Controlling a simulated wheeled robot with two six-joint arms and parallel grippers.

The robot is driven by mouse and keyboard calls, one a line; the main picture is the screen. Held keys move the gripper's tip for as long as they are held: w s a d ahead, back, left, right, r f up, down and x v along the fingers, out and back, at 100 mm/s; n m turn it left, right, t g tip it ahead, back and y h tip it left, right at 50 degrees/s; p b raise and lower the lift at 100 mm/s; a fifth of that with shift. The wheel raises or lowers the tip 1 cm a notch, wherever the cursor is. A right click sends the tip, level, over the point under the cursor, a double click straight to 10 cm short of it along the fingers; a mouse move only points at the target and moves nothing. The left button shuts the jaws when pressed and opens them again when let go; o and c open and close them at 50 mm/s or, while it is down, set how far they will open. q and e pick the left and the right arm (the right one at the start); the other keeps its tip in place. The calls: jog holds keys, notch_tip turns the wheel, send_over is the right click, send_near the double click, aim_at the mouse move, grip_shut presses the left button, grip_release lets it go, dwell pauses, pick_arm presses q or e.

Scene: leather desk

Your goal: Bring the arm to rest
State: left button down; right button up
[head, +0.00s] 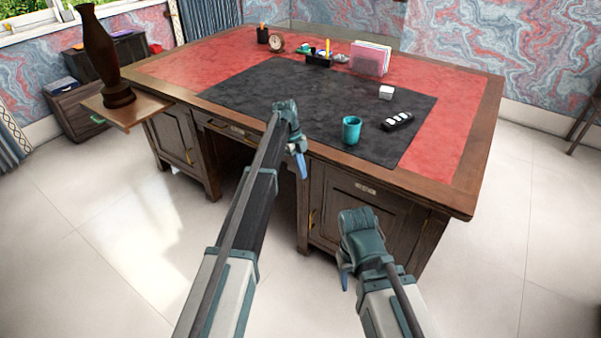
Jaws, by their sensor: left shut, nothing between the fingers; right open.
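My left gripper (299,155) is at the front edge of the desk (455,199), in front of the black mat. It is shut and holds nothing. My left arm reaches far forward from the bottom of the view. My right gripper (345,272) hangs lower and nearer, over the floor in front of the right-hand cabinet of the desk. It is open and empty, though its fingers show only small and partly hidden.
A teal cup (352,130) stands on the black mat (237,92), right of my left gripper. A black object with white parts (397,121) and a white cube (386,92) lie beyond it. A dark vase (98,52) stands at left. The floor (120,235) is clear.

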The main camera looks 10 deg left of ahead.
pick_arm(q)
jog(key=r+p, duration=0.1)
jog(key=w+r+p, duration=0.1)
jog(key=r, duration=0.1)
jog(key=r+p, duration=0.2)
jog(key=shift+w+d+r, duration=0.2)
jog(key=shift+w+d, duration=0.15)
